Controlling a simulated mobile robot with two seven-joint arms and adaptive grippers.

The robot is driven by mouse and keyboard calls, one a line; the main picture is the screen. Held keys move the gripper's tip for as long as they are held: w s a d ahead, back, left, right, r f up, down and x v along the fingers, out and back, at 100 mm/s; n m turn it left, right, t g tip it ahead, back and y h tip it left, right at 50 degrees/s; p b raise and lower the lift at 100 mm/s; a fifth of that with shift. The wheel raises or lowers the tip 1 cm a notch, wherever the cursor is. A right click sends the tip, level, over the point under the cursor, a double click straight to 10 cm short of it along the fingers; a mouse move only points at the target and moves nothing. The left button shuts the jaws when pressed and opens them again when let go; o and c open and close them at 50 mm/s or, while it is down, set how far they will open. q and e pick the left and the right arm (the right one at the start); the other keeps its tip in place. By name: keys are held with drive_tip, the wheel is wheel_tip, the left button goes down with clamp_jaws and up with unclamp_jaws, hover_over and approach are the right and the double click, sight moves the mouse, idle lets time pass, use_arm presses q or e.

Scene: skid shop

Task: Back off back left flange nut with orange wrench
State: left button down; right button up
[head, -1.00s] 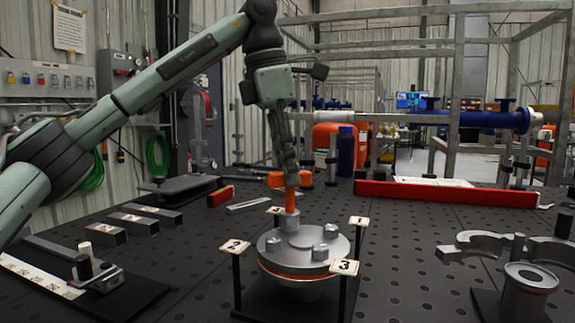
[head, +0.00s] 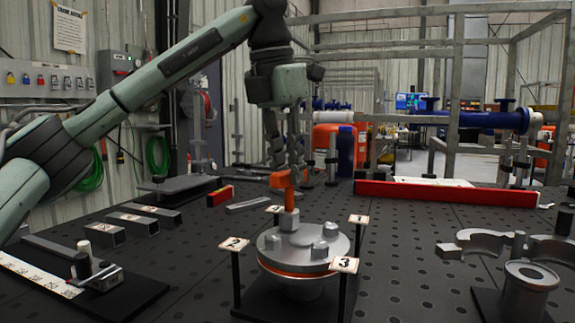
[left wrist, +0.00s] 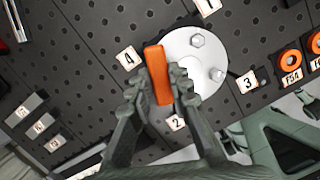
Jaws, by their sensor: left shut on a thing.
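The orange wrench (head: 290,193) stands upright with its grey socket (head: 289,220) over the back left nut of the round grey flange (head: 268,246), hiding that nut. My left gripper (head: 284,164) comes down from above and is shut on the wrench's orange crossbar. In the left wrist view the crossbar (left wrist: 158,75) lies between the two fingers (left wrist: 160,92), beside the flange disc (left wrist: 186,48). Other nuts (head: 320,251) on the flange are bare.
Number tags on posts stand around the flange, among them tag 2 (head: 234,244) and tag 3 (head: 345,264). A grey pipe fitting (head: 530,278) stands at right, and metal blocks (head: 133,223) lie at left. A long red bar (head: 445,194) lies behind. The perforated table between is mostly clear.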

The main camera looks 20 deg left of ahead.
use_arm(q)
drive_tip(key=n, duration=0.3)
drive_tip(key=shift+d+y, duration=0.1)
drive_tip(key=shift+y, duration=0.2)
drive_tip(key=shift+r+n, duration=0.1)
drive_tip(key=shift+n, duration=0.2)
drive_tip(key=shift+n+y+p, duration=0.3)
drive_tip(key=shift+n+p, duration=0.15)
drive_tip(key=shift+n, duration=1.15)
